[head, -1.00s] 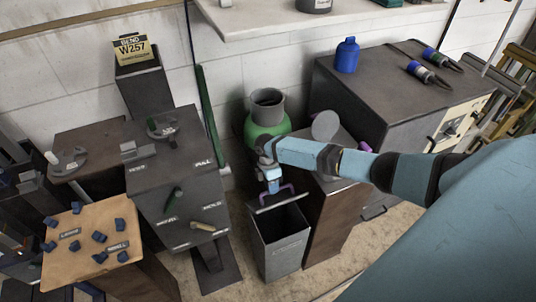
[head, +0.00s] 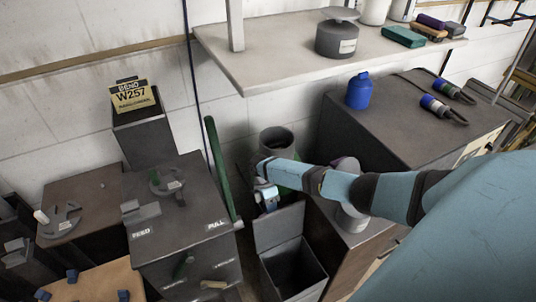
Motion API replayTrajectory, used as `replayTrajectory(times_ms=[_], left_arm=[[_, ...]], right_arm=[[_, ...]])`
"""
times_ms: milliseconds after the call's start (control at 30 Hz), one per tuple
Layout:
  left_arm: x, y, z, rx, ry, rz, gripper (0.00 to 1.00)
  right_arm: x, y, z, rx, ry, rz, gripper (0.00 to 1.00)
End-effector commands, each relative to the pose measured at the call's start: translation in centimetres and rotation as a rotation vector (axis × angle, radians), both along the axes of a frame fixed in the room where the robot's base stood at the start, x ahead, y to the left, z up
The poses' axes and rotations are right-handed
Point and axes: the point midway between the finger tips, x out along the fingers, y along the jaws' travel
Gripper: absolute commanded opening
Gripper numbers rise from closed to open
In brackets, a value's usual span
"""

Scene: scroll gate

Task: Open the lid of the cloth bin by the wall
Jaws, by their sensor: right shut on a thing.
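A grey box-shaped bin (head: 312,293), which I take to be the cloth bin, stands on the floor left of a brown-sided cabinet. Its lid (head: 279,227) is raised and stands nearly upright at the back edge, so the dark inside shows. My right gripper (head: 267,205) is at the lid's top edge, shut on the lid's handle. The handle is mostly hidden by the gripper. My right arm reaches in from the right over the cabinet. My left gripper is not in view.
A green container with a grey top (head: 277,141) stands behind my right gripper. A grey machine (head: 190,235) and a green upright bar (head: 220,170) are at the left. The cabinet (head: 335,235) stands close on the right. A white shelf (head: 270,68) overhangs above.

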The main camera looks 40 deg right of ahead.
Motion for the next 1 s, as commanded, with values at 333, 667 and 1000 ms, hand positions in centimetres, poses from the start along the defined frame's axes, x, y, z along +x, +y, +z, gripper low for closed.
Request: replayTrajectory(times_ms=[333, 667, 1000], left_arm=[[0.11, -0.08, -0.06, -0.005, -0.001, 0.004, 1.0], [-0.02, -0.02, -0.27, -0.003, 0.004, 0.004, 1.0], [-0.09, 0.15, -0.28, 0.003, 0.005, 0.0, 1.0]], right_arm=[[-1.12, 0.21, -1.11, 0.015, 0.06, 0.006, 0.0], [-1.11, 0.22, -1.08, 0.015, 0.059, 0.006, 0.21], [-0.77, 0.04, -0.66, 0.013, 0.053, 0.003, 0.4]])
